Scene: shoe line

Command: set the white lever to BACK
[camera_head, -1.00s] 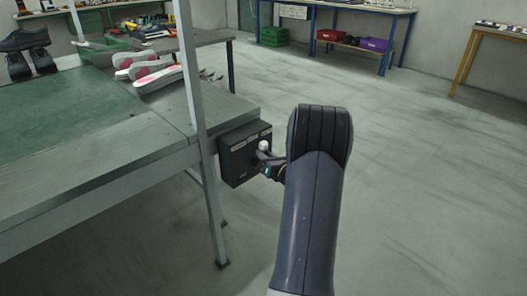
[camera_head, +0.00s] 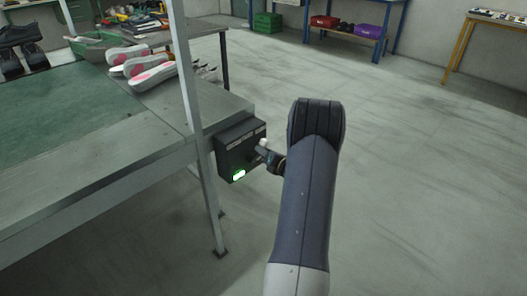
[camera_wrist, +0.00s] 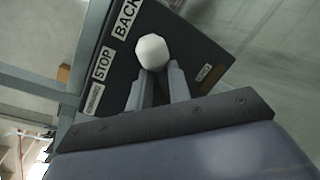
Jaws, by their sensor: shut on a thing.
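The white lever (camera_wrist: 152,51) has a round white knob and stands out from a dark control box (camera_wrist: 185,45). My gripper (camera_wrist: 160,78) is shut on the lever just below the knob. In the head view the lever (camera_head: 262,143) shows at the box's right side, with my gripper (camera_head: 264,154) at it. A green light (camera_head: 238,176) glows low on the box.
The box hangs at the end of a bench (camera_head: 110,160) with a green belt. A grey metal post (camera_head: 190,110) rises close left of the box. Shoe soles (camera_head: 150,72) lie behind.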

